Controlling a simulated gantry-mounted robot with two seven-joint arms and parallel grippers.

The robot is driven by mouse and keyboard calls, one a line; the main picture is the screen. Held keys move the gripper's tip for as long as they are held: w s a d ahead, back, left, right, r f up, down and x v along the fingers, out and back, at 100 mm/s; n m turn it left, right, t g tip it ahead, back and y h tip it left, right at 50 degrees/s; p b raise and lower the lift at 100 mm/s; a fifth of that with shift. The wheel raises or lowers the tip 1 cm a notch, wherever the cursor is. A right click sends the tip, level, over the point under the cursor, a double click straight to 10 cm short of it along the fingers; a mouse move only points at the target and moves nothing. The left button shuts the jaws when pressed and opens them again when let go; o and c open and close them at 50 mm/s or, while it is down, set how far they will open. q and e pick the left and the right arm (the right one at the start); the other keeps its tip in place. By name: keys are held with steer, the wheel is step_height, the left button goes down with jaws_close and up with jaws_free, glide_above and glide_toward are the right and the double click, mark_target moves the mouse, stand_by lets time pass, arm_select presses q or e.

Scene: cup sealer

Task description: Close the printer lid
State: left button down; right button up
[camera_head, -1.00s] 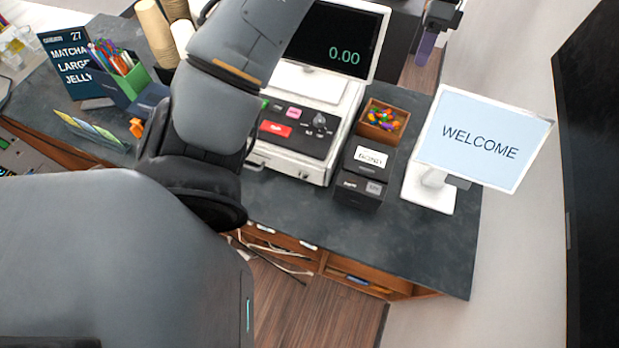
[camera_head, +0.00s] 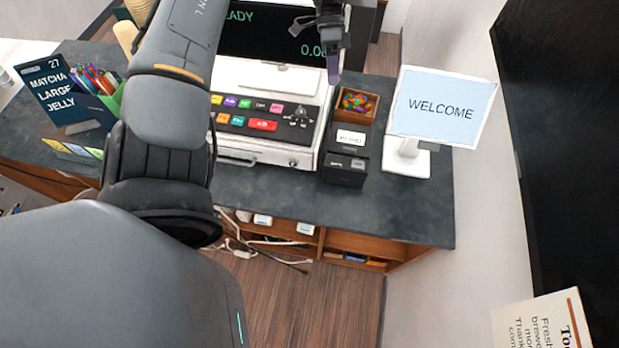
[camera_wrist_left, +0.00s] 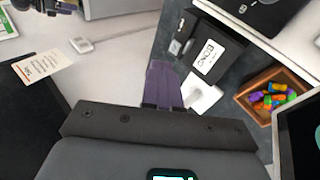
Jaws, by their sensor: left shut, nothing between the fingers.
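The printer (camera_head: 346,158) is a small black box on the dark counter, right of the cash register. It has a white label on top and a grey patch at the front. It also shows in the left wrist view (camera_wrist_left: 209,58), up and right of the fingers. I cannot tell how far its lid stands open. My left gripper (camera_head: 333,72) has purple fingers, shut and empty. It is in the air above the register's right side, beyond the printer in the head view. The fingers show in the left wrist view (camera_wrist_left: 163,84), apart from the printer. My right gripper is not in view.
A wooden box of colourful candies (camera_head: 356,104) stands right behind the printer. The cash register (camera_head: 268,120) is close on its left. A WELCOME sign (camera_head: 440,107) stands to the right. The counter in front of the printer (camera_head: 300,195) is clear.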

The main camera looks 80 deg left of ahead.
arm_select(q)
steer(key=s+d+f+t+h+p, duration=0.3)
steer(key=s+d+f+h+p, duration=0.1)
steer(key=s+d+f, duration=1)
steer(key=w+d+f+t+h+p, duration=0.1)
steer(key=d+f+t, duration=0.1)
steer(key=d, duration=0.6)
steer(key=w+d+f+t+h, duration=0.1)
steer(key=d+f+h, duration=0.1)
steer(key=d, duration=0.7)
steer(key=w+d+r+t, duration=0.3)
steer(key=w+d, duration=0.1)
steer(key=d, duration=0.5)
steer(key=w+d+r+n+t+y, duration=0.35)
steer(key=w+r+y, duration=0.25)
steer(key=w+y, duration=0.25)
steer(key=s+a+f+m+g+y, duration=0.1)
steer(key=s+a+m+g+y, duration=0.1)
steer(key=s+a+g+y, duration=0.4)
steer(key=shift+s+a+f+g+y+p, duration=0.15)
steer(key=shift+s+a+g+y+p, duration=0.25)
steer(key=shift+s+a+g, duration=0.7)
